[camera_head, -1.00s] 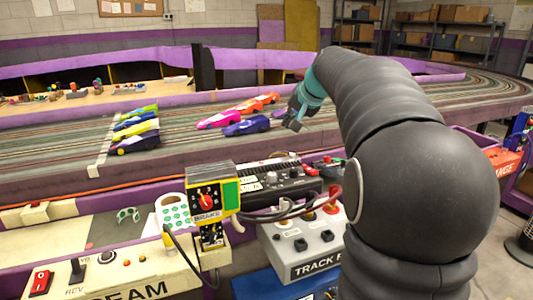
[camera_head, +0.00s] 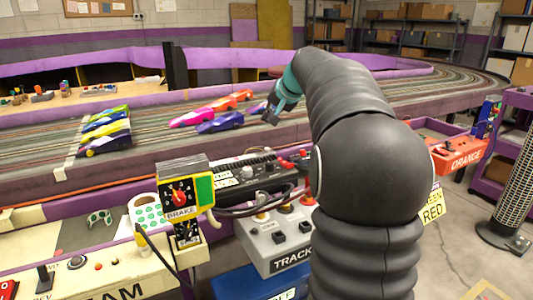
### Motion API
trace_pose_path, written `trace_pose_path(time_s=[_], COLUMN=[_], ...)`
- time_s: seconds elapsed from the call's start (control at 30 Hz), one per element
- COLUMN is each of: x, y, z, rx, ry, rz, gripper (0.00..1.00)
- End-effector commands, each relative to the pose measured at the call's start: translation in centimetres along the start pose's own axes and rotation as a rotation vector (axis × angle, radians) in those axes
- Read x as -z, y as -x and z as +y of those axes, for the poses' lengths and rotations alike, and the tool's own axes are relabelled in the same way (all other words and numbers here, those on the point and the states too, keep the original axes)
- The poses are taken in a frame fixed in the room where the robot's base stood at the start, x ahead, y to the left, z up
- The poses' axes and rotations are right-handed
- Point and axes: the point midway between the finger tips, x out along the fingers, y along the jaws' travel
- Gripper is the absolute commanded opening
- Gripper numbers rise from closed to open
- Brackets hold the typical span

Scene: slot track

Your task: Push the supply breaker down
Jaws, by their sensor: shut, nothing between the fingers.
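No part is readably labelled as the supply breaker, so I cannot tell which it is. A grey control box (camera_head: 270,258) marked "TRACK" stands at lower centre, with black switches (camera_head: 279,238) on top and a red knob (camera_head: 308,198) partly behind my arm. A black console (camera_head: 245,175) with small knobs sits behind it. A yellow and black box (camera_head: 180,196) marked "BRAKE" has a red dial. My gripper (camera_head: 270,117) is shut and empty. It appears in front of the slot track, up and away from these controls. My arm hides the area right of the grey box.
The slot track (camera_head: 350,108) carries several toy cars (camera_head: 220,122). A cream panel (camera_head: 110,278) with a joystick is at lower left. An orange box (camera_head: 455,152) and a tall mesh cylinder (camera_head: 515,185) stand at right. Bare floor (camera_head: 450,245) shows at lower right.

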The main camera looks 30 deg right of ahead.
Motion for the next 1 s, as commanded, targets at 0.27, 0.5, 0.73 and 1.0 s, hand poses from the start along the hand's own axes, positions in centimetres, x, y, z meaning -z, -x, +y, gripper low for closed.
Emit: trace_pose_path(time_s=[0.27, 0.5, 0.73, 1.0], x=[-2.1, -3.3, -3.4, -3.4], y=[-2.9, -4.5, -4.7, -4.7], z=[2.1, 3.3, 3.5, 3.4], rx=[0.000, -0.001, 0.000, 0.000], ry=[0.000, -0.001, 0.000, 0.000], rz=[0.000, 0.000, 0.001, 0.000], gripper=[0.00, 0.00, 0.00, 0.00])
